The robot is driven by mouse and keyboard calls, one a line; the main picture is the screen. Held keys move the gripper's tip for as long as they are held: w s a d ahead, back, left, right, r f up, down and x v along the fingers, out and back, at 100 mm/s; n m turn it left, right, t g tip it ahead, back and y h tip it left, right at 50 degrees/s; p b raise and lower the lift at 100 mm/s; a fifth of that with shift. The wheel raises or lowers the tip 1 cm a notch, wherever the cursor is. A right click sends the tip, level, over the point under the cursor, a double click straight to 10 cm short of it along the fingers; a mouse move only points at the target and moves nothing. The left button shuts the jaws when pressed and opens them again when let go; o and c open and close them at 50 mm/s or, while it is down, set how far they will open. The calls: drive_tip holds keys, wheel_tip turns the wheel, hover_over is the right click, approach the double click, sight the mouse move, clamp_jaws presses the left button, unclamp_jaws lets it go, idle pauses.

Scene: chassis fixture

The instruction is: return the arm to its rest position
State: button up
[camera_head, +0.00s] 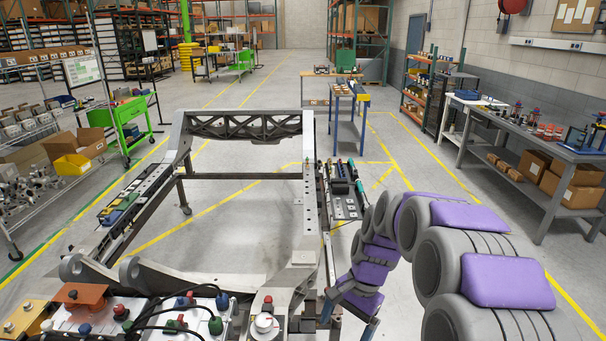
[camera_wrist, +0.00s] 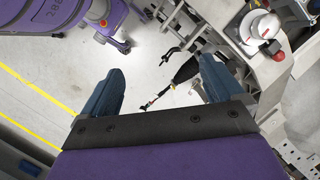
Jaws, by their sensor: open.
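My grey and purple arm reaches in from the right in the head view and bends down beside the right rail of the metal chassis frame (camera_head: 309,225). My gripper (camera_head: 348,318) hangs low at the right of the frame's near corner, partly cut by the bottom edge. In the wrist view my gripper (camera_wrist: 160,95) shows two blue fingers spread wide apart with nothing between them. Beyond them are grey floor and a dark cable or tool (camera_wrist: 182,70) near the frame.
A panel with knobs and cables (camera_head: 180,318) sits at the near left of the frame. A tool tray (camera_head: 345,190) is fixed on its right side. A grey workbench (camera_head: 545,155) stands at right and a green cart (camera_head: 128,125) at left. Yellow-lined floor between is clear.

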drive_tip(key=s+d+r+n+h, duration=0.1)
drive_tip(key=s+r+n, duration=0.1)
drive_tip(key=s, duration=0.7)
drive_tip(key=s+d+r+n+h, duration=0.1)
drive_tip(key=s+d+r+n, duration=0.1)
drive_tip(key=s, duration=0.8)
drive_tip(key=s+d+r+n+h, duration=0.1)
drive_tip(key=s+n, duration=0.3)
drive_tip(key=s, duration=0.5)
drive_tip(key=shift+s+d+r+t, duration=0.3)
drive_tip(key=shift+s+d+r, duration=0.1)
drive_tip(key=shift+r, duration=0.1)
